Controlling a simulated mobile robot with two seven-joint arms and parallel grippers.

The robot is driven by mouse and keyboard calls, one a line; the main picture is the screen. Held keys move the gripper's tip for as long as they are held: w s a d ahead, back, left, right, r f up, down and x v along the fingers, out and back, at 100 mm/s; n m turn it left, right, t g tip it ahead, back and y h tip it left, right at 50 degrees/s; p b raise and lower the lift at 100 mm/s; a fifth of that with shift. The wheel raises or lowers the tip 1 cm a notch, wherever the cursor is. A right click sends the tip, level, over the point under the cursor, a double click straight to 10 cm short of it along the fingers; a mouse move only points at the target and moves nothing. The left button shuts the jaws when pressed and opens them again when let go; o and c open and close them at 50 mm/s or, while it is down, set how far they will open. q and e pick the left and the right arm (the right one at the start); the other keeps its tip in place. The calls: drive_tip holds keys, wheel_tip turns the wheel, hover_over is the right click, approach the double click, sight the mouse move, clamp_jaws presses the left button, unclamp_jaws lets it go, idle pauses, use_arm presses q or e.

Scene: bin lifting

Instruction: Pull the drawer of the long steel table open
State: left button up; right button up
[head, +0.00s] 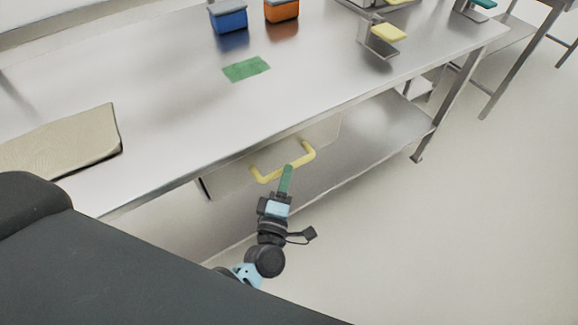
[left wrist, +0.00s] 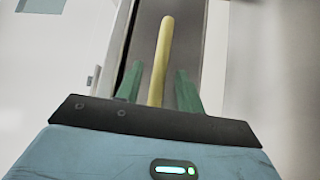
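The long steel table (head: 170,100) runs across the head view. Its drawer (head: 235,178) is under the front edge, with a pale front and a yellow bar handle (head: 267,177). It looks closed or nearly so; I cannot tell exactly. My left gripper (head: 287,172) reaches up to the handle, its green fingers at the bar. In the left wrist view the yellow handle (left wrist: 160,60) runs between the two green fingers of the left gripper (left wrist: 159,88), with gaps visible on both sides. The fingers are apart and not clamped on it. My right gripper is not in view.
On the tabletop are a blue bin (head: 228,17), an orange bin (head: 281,10), a green patch (head: 246,68), a beige board (head: 65,142) and a yellow-topped stand (head: 388,32). A lower shelf (head: 375,135) lies beneath. The floor (head: 460,240) at right is clear.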

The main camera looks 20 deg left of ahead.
use_arm(q)
drive_tip(key=shift+w+a+r, duration=0.1)
drive_tip(key=shift+w+r, duration=0.05)
drive_tip(key=shift+w, duration=0.7)
drive_tip(key=shift+w+a+r, duration=0.1)
drive_tip(key=shift+w, duration=0.7)
clamp_jaws()
